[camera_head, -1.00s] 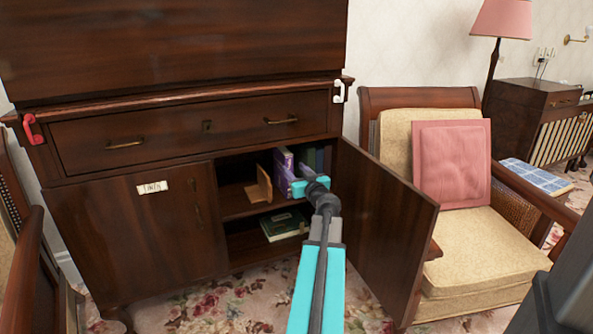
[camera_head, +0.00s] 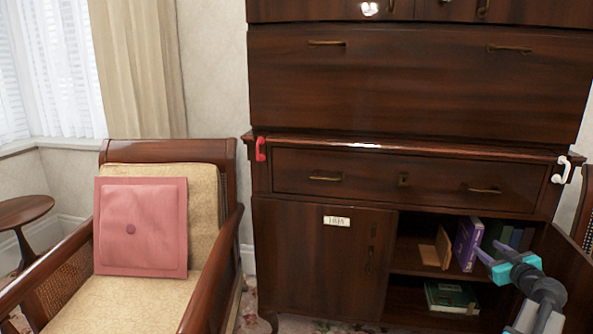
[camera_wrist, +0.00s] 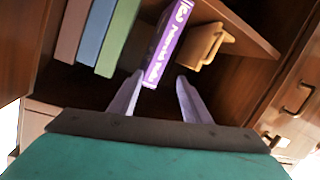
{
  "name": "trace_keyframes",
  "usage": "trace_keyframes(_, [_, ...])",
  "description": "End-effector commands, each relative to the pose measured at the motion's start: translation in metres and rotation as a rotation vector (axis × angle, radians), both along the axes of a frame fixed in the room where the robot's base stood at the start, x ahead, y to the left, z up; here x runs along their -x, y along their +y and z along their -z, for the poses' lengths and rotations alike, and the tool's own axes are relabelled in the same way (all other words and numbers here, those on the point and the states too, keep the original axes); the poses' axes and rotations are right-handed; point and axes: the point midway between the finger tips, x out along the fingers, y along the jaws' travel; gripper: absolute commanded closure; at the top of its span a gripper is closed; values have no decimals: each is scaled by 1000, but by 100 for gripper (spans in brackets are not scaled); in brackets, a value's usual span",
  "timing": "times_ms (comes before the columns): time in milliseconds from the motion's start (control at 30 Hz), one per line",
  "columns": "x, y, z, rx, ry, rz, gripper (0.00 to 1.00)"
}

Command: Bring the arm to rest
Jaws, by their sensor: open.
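My gripper (camera_head: 492,254) is at the lower right of the head view, in front of the open right side of the dark wooden cabinet (camera_head: 325,253). It is open, with two pale purple fingers and a teal body. In the wrist view the spread fingers (camera_wrist: 160,97) point into the cabinet. A purple book (camera_wrist: 168,42) stands upright just beyond them, and nothing is seen held. The purple book also shows on the upper shelf in the head view (camera_head: 468,244). A wooden bookend (camera_head: 436,249) is left of it, shown in the wrist view too (camera_wrist: 206,46).
Several books (camera_wrist: 86,42) stand beside the purple one. A green book (camera_head: 452,298) lies on the lower shelf. The open cabinet door (camera_head: 572,262) is close to my arm on the right. An armchair (camera_head: 170,290) with a pink cushion (camera_head: 141,227) stands left.

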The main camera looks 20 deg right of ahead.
Motion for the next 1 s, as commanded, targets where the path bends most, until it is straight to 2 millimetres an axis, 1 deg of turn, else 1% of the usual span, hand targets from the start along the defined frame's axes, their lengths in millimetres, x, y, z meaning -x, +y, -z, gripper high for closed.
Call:
trace_keyframes(33, [-1,4,0,-3,25,-17,56])
trace_keyframes(167, [-10,21,14,-32,88,-68,56])
trace_keyframes(367, [-41,58,44,-119,155,-137,56])
trace_keyframes(467, [-59,81,61,-174,183,-170,56])
trace_keyframes(567, [-80,110,80,-235,218,-205,56])
trace_keyframes(667, [-100,143,100,-303,260,-241,56])
trace_keyframes(700, [-107,157,108,-330,278,-255,56])
trace_keyframes(767, [-117,179,121,-371,307,-275,56])
trace_keyframes(800, [-123,194,129,-397,328,-287,56])
trace_keyframes(967, [-142,253,160,-498,418,-331,56])
trace_keyframes(1000, [-145,269,168,-522,442,-340,56])
